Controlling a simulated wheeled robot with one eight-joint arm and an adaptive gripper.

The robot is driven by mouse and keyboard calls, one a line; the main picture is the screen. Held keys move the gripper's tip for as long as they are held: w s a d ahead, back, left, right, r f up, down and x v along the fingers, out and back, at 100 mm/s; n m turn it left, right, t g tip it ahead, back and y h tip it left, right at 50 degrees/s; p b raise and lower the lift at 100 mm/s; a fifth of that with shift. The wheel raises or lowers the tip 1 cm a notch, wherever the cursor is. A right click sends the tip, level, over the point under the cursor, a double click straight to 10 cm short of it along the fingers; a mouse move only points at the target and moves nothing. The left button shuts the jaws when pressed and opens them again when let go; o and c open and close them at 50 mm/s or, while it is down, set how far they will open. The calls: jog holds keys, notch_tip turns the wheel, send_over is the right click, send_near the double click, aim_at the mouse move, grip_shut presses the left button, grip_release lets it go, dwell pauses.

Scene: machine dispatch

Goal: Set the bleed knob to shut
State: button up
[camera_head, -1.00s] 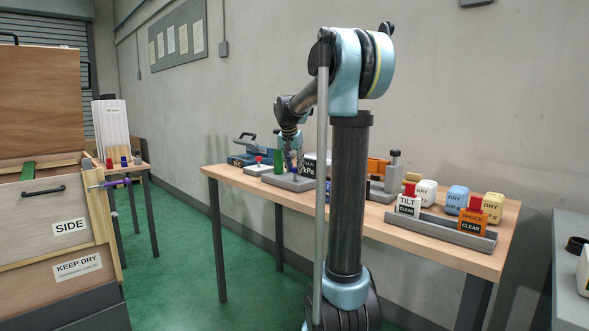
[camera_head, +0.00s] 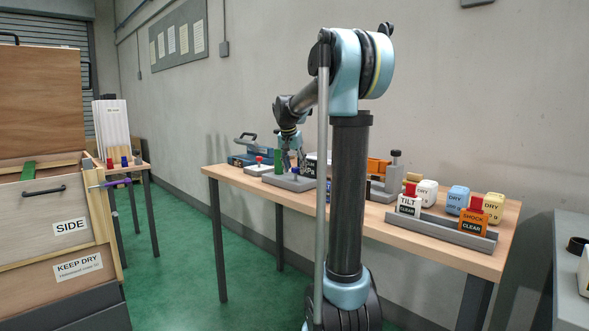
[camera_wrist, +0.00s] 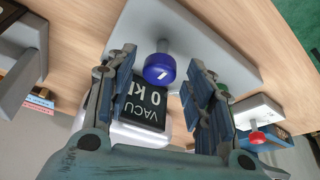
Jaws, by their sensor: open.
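A round blue knob (camera_wrist: 160,68) with a pale mark on its face stands on a short stem over a grey base plate (camera_wrist: 215,45). I take it to be the bleed knob; which setting its mark points at is not legible. My gripper (camera_wrist: 163,60) is open, with one finger on each side of the knob in the wrist view. I cannot tell whether either finger touches it. A dark display reading "VACU" and "0 k" (camera_wrist: 145,103) sits beside the knob, partly behind the fingers. In the head view my gripper (camera_head: 290,158) is over the grey base (camera_head: 288,182) on the wooden table.
A small device with a red knob (camera_wrist: 257,137) stands at right in the wrist view. The table (camera_head: 235,179) also holds a blue case (camera_head: 243,158) and a grey tray (camera_head: 440,229) with labelled blocks. A wooden crate (camera_head: 45,215) stands left across green floor.

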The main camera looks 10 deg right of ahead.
jog(key=v, duration=1.2)
jog(key=shift+f, duration=0.1)
